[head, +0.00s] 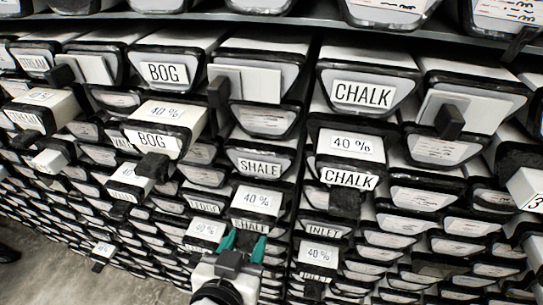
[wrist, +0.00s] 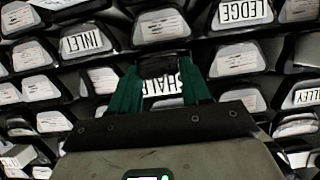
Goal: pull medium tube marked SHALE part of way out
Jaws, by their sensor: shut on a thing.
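A tube marked SHALE (head: 250,225) sticks out of the rack at lower centre, with a "40 %" label on its top. My gripper (head: 244,242) is at its front, green fingers on either side of its dark handle, shut on it. In the wrist view, the SHALE label (wrist: 163,87) shows partly between the fingers, below the dark handle (wrist: 163,65); the fingers hide its sides. A larger tube marked SHALE (head: 260,165) sits above it, flush in the rack.
Rows of tubes fill the rack closely. A tube marked CHALK (head: 348,178) sticks out to the upper right, and one marked BOG (head: 156,139) to the upper left. A tube marked INLET (head: 318,280) sticks out at lower right. Bare floor (head: 40,275) shows at lower left.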

